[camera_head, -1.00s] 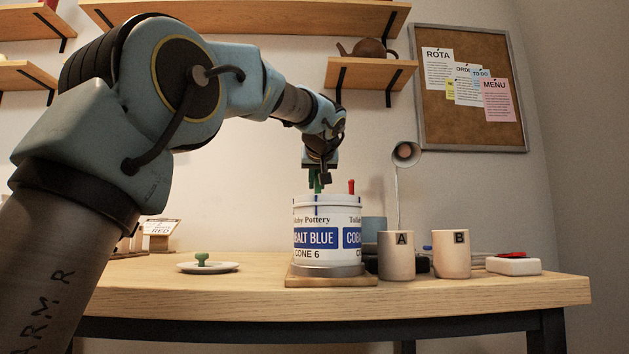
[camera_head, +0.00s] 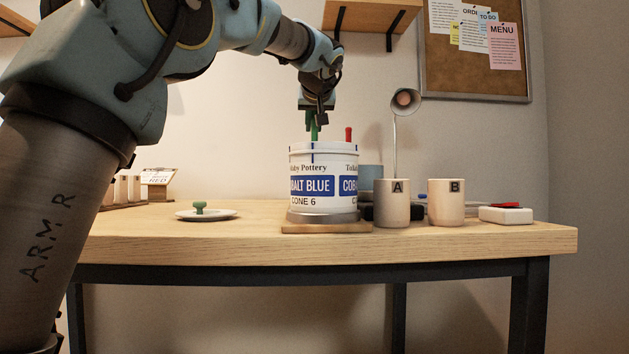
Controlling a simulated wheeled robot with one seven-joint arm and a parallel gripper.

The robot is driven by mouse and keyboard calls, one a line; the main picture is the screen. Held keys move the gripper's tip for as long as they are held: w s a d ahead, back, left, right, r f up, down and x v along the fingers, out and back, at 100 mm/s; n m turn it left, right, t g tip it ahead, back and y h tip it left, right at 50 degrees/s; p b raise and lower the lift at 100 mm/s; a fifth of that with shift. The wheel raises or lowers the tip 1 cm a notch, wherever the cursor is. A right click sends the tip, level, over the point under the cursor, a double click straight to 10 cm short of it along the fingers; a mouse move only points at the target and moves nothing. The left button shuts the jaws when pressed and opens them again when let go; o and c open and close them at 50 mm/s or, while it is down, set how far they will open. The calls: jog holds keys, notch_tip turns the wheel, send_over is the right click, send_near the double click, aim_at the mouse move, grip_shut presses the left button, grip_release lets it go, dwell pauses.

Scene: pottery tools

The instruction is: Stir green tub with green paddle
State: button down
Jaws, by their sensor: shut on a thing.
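A white tub (camera_head: 325,205) with blue "COBALT BLUE" labels stands on a wooden board (camera_head: 300,229) on the table. I see no tub that is plainly green. My gripper (camera_head: 315,113) is above the tub, shut on the green paddle (camera_head: 314,130). The paddle's handle is roughly upright and passes down behind the tub's near rim. Its lower end is hidden by the tub wall, as are the contents. A red handle (camera_head: 348,134) also sticks up from the tub, to the right of the green one.
Mugs A (camera_head: 393,205) and B (camera_head: 446,204) stand right of the tub, with a lamp (camera_head: 404,102) behind. A white box (camera_head: 505,215) lies farther right. A plate (camera_head: 222,215) with a green knobbed thing (camera_head: 200,207) is to the left. A shelf (camera_head: 370,14) hangs above.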

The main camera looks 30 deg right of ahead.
notch_tip(320, 180, up, 10)
jog(key=p, duration=0.8)
jog(key=shift+r+p, duration=0.2)
jog(key=shift+p, duration=0.15)
dwell(1.1)
